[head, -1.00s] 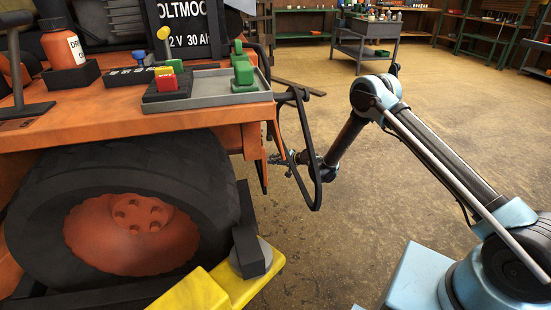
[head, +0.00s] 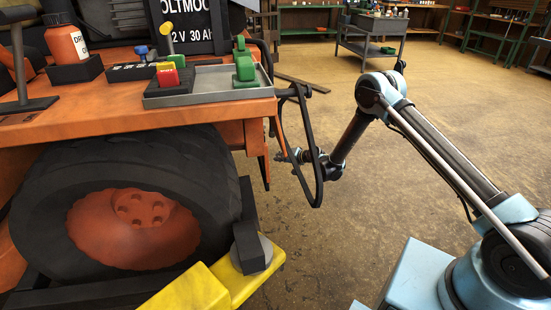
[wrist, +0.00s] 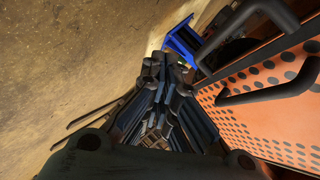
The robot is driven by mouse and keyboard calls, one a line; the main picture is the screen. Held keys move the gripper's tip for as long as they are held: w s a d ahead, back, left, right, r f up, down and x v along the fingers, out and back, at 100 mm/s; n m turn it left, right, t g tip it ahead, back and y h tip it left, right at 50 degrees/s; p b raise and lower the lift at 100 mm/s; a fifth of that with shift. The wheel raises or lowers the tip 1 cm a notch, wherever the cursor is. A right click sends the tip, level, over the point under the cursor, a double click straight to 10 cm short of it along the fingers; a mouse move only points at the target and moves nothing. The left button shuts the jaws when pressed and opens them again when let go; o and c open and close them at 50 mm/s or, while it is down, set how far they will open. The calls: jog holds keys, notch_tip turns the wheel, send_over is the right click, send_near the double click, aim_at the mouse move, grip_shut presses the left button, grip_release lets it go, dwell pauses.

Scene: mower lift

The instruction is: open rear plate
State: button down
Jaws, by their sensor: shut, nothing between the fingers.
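The rear plate seems to be the orange panel with dark round holes (wrist: 262,100) at the right of the wrist view. A black bar handle (wrist: 270,94) stands out from it, with another black bar above. My gripper (wrist: 168,68) is shut and empty, pointing away from the wrist camera. It is left of the panel, with a visible gap to the handle in the picture. In the head view my gripper (head: 282,156) is low beside the orange mower's (head: 60,125) rear corner, partly behind a black bent bar (head: 308,145). The panel's face is hidden there.
A grey tray (head: 212,92) with small coloured parts and an orange bottle (head: 66,42) sit on the mower deck. A yellow lift part (head: 235,283) is by the wheel (head: 130,205). A blue object (wrist: 182,42) lies ahead. Open floor (head: 370,220) is at right.

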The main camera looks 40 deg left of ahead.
jog(key=w+d+f, duration=0.1)
jog(key=d, duration=0.9)
jog(key=shift+w+d, duration=0.15)
jog(key=shift+f, duration=0.1)
